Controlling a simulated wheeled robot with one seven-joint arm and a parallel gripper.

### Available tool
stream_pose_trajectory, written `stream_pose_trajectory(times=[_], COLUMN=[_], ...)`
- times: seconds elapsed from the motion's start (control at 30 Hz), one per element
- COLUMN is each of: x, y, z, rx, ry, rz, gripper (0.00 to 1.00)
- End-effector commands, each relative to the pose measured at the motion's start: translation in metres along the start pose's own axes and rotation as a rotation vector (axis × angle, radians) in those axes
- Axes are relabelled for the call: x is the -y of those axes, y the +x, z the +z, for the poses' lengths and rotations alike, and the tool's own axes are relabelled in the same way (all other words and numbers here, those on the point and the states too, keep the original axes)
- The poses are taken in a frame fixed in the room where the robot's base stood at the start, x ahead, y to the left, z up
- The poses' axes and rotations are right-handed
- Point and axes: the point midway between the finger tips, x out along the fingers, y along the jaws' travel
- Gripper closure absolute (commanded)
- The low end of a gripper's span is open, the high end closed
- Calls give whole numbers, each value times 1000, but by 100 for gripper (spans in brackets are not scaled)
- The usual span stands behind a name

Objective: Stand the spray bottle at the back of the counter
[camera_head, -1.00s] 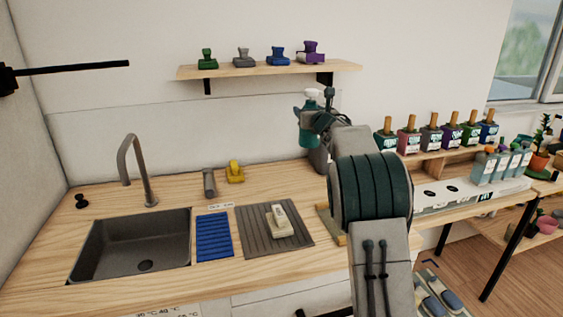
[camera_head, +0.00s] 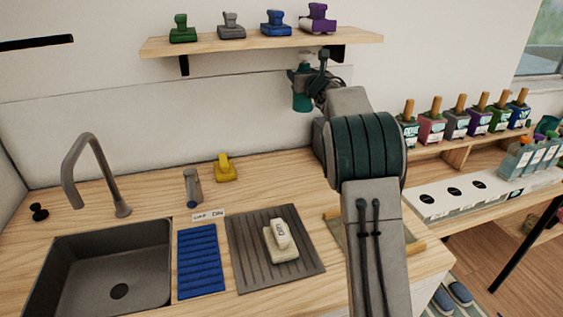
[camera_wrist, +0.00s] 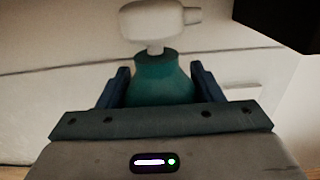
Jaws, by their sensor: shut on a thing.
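The spray bottle, teal with a white spray head, is held in my gripper (camera_wrist: 160,88). In the wrist view the bottle (camera_wrist: 162,75) stands upright between the two blue fingers, its white head at the top. In the head view the teal bottle (camera_head: 302,98) shows in front of the wall, above the back of the counter and below the shelf; its head is partly hidden by the shelf line and my gripper (camera_head: 308,88). The wooden counter (camera_head: 120,205) lies below, and the bottle is clear of it.
A wall shelf (camera_head: 260,43) holds several coloured stamp-like items close above the bottle. A grey cylinder (camera_head: 192,187) and a yellow item (camera_head: 225,168) stand at the counter's back. A sink (camera_head: 100,270), blue mat (camera_head: 200,260) and grey drain mat (camera_head: 245,275) with a pale object lie in front.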

Motion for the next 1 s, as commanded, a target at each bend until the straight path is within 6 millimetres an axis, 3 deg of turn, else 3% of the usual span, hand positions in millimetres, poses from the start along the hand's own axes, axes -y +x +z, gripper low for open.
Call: stream_pose_trajectory(times=[0.63,0.87,1.0], x=[1,1,1], y=[0,0,0], z=[-82,-100,-122], rx=[0,-1,-3], ry=[0,0,3], rz=[0,1,0], gripper=[100,100,100])
